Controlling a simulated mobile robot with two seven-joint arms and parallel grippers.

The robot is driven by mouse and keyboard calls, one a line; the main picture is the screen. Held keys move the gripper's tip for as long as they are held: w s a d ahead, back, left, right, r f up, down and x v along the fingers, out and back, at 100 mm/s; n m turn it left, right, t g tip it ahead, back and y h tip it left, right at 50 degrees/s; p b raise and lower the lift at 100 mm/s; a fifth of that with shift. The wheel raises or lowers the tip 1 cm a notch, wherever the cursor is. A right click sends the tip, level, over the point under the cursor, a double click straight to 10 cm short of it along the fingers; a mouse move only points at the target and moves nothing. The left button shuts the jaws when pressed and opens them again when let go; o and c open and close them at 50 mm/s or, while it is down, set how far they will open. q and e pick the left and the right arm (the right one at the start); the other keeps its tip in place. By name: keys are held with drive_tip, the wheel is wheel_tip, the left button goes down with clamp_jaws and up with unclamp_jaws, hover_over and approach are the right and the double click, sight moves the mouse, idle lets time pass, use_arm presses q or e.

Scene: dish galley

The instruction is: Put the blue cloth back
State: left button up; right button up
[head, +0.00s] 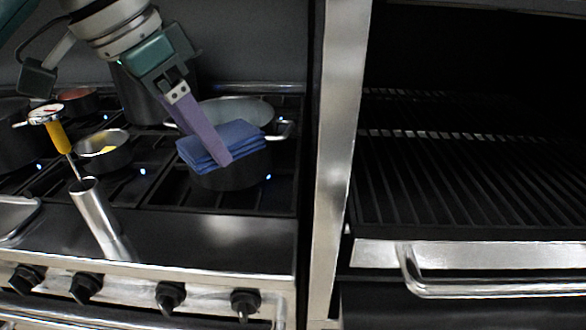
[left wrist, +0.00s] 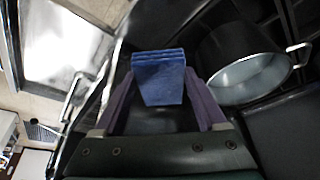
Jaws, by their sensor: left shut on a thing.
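The blue cloth (head: 232,139) is folded in layers and held over the stove, in front of a pot in the head view. My left gripper (head: 222,158) has purple fingers and is shut on the blue cloth. In the left wrist view the cloth (left wrist: 160,80) sits between the two fingers of my left gripper (left wrist: 160,103), with a dark pot beside it. My right gripper is in neither view.
A large dark pot (head: 228,181) stands on the stove under the cloth. A small pan (head: 103,156), a thermometer with a yellow handle (head: 57,136) and a steel cylinder (head: 97,212) are to the left. A grill rack (head: 470,180) lies right of a metal post (head: 338,130).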

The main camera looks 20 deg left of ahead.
use_arm(q)
drive_tip(key=b, duration=0.2)
hover_over(232, 245)
drive_tip(key=s, duration=0.1)
drive_tip(key=f, duration=1.2)
drive_tip(key=shift+s+a+f, duration=0.2)
drive_tip(key=shift+a+f, duration=0.15)
drive_tip(key=shift+f, duration=2.05)
drive_tip(key=o, duration=1.2)
drive_tip(key=shift+o, duration=0.2)
